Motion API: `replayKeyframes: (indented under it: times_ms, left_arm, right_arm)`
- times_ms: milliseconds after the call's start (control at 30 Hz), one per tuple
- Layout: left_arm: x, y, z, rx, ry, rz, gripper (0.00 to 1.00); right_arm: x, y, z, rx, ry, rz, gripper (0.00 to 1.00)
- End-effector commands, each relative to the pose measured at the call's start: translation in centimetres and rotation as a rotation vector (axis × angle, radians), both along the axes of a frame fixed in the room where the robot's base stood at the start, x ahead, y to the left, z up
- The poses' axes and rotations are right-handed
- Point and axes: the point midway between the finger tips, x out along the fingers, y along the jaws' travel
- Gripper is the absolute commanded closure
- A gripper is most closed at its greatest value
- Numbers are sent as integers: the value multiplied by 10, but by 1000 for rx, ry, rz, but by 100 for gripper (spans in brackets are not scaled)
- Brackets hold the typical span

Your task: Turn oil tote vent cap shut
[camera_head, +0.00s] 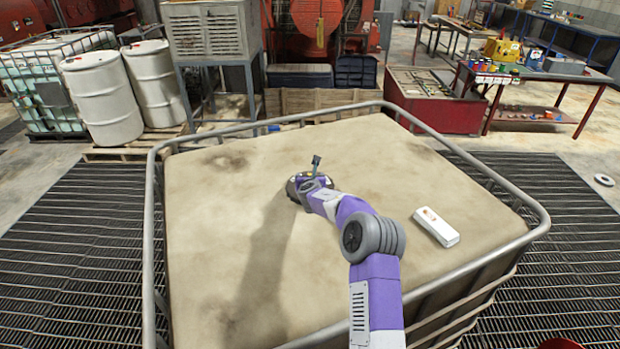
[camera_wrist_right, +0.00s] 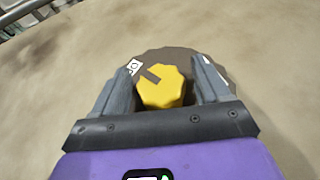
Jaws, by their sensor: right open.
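The yellow vent cap (camera_wrist_right: 166,93) shows in the right wrist view, many-sided, with a dark bar across its upper left part. It sits on a dark round plate (camera_wrist_right: 165,60) with white marks at its left and right. My right gripper (camera_wrist_right: 162,76) is open, with one finger on each side of the cap; whether they touch it I cannot tell. In the head view my right gripper (camera_head: 312,178) is low over the middle of the oil tote's top (camera_head: 215,215) and hides most of the cap. My left gripper is not in view.
A metal rail (camera_head: 540,228) rims the tote. A white box-shaped item (camera_head: 436,227) lies on its top at the right. White drums (camera_head: 103,97) stand behind at the left, and a red bench (camera_head: 432,100) stands behind at the right. Most of the tote's top is clear.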

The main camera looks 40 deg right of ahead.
Motion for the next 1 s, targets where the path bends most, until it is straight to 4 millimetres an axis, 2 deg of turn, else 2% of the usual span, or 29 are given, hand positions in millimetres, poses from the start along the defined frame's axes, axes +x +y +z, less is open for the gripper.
replayKeyframes:
  times_ms: [67,400,733,1000]
  left_arm:
    - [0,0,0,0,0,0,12]
    - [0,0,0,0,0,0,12]
    - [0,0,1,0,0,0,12]
    - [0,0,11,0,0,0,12]
  right_arm:
    - [0,0,0,0,0,0,25]
    - [0,0,0,0,0,0,75]
    - [1,2,0,0,0,-45,76]
    - [2,3,2,-1,1,-216,76]
